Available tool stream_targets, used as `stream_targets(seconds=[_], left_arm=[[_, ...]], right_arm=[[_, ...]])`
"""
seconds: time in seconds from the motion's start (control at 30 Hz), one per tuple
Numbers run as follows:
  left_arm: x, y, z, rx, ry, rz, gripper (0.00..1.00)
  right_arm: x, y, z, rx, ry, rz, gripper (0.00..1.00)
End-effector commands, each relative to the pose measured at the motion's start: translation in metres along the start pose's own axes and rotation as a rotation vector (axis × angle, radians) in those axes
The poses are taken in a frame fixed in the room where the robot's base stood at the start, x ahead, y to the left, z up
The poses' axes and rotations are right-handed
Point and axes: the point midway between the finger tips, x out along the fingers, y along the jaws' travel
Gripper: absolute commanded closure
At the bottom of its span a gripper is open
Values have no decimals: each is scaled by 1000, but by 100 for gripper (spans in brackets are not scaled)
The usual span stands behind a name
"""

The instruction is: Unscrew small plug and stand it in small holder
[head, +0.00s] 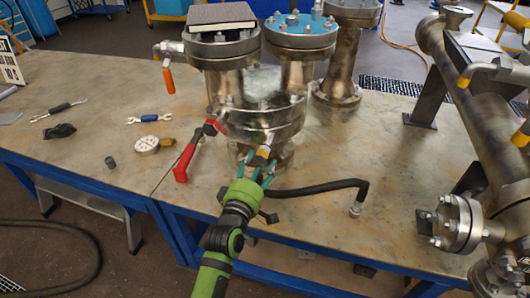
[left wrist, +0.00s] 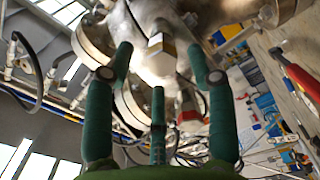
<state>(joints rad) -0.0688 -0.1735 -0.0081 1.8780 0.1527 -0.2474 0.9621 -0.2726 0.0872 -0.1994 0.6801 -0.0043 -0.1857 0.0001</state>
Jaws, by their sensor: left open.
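The small plug appears to be the hex-headed fitting (head: 265,151) with a yellowish side, low on the front of the steel vessel (head: 262,115). It also shows in the left wrist view (left wrist: 160,48), between and beyond my fingertips. My left gripper (head: 256,170) is open, its green fingers spread just in front of the fitting. I cannot tell whether any finger touches it. A small dark grey cylinder (head: 111,162) stands on the table at the left; it may be the small holder, but I cannot tell. My right gripper is not in view.
A round gauge (head: 146,145), wrenches (head: 65,107) and a black object (head: 59,131) lie on the left of the table (head: 70,180).

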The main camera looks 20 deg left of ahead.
Motion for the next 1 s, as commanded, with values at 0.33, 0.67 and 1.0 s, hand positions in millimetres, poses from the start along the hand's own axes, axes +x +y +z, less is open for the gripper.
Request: stream_targets(seconds=[0.33,0.67,1.0], left_arm=[[44,0,-1,261,-1,-1,44],[44,0,-1,883,-2,0,44],[45,0,-2,1578,0,4,44]], right_arm=[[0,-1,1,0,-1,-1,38],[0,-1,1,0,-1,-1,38],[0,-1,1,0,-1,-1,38]])
